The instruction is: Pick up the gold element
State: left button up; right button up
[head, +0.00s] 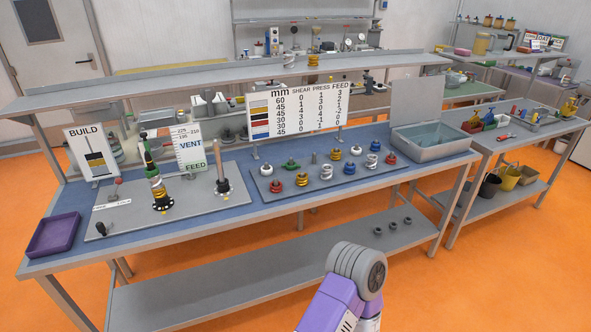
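Several gold ringed elements are in the head view. One gold element (302,180) stands near the front left of the grey element board, and another gold element (336,153) stands towards its back. A further gold piece (313,61) stands on the raised shelf. A gold and white stack (158,190) sits on a black and gold base on the left plate. A purple and grey arm part (350,285) of mine shows at the bottom, in front of the bench. No gripper fingers show, and nothing is seen held.
The grey element board (262,191) also carries red, blue, green and silver elements. Signs stand behind.

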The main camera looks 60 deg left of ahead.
aim_at(302, 182)
jog(key=u, duration=0.85)
jog(key=i, duration=1.3)
jog(key=u, duration=1.25)
